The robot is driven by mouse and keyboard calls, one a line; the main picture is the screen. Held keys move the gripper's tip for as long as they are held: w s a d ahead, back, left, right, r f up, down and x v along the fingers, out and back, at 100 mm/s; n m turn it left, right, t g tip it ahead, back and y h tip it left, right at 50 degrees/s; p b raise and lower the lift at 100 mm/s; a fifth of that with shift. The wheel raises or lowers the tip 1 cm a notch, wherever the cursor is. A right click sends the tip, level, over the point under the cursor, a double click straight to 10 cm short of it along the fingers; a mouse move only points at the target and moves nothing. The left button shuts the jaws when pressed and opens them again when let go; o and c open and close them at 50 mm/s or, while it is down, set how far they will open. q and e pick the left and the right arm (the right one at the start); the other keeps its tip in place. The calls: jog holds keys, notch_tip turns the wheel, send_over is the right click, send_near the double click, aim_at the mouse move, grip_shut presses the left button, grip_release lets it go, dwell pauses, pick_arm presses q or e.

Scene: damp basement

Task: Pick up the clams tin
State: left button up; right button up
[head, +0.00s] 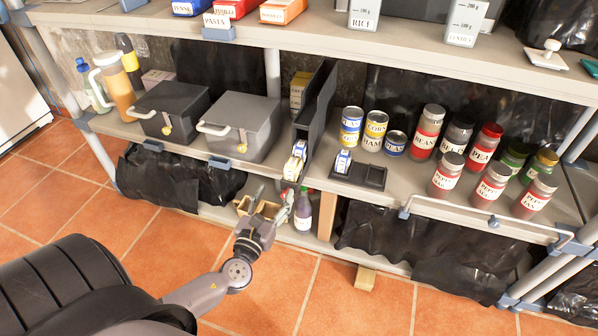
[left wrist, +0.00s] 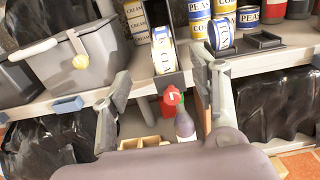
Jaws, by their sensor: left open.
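No label reads surely as clams. White-and-blue tins lie on their sides in a narrow black chute; the front tin (head: 293,168) also shows in the left wrist view (left wrist: 163,58). Another tin (head: 343,161) lies on its side in a black tray (head: 372,176) to the right of the chute, and in the left wrist view (left wrist: 221,36). My left gripper (head: 268,207) is open and empty, below and in front of the shelf edge. In the left wrist view its fingers (left wrist: 165,88) spread to either side of the chute's front. My right gripper is not in view.
Upright tins (head: 375,130) stand behind the tray, with several jars (head: 447,172) further right. Grey lidded bins (head: 240,126) stand left of the black chute wall (head: 318,105). A bottle (head: 302,212) stands below, close to my gripper. The upper shelf (head: 300,38) overhangs.

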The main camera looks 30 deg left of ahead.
aim_at(291, 166)
pick_arm(q)
jog(key=x, duration=0.9)
jog(key=shift+f, duration=0.1)
jog(key=shift+w+a+b, duration=0.15)
jog(key=shift+w+b, duration=0.25)
jog(key=shift+w, duration=0.15)
jog(key=x, duration=0.3)
jog(key=shift+w+f+b, duration=0.25)
jog(key=shift+b, duration=0.1)
jog(key=shift+w, duration=0.4)
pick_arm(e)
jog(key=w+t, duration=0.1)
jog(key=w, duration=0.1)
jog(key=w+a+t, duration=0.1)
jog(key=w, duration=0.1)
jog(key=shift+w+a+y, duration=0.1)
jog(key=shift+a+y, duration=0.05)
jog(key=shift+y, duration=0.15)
pick_arm(q)
grip_shut()
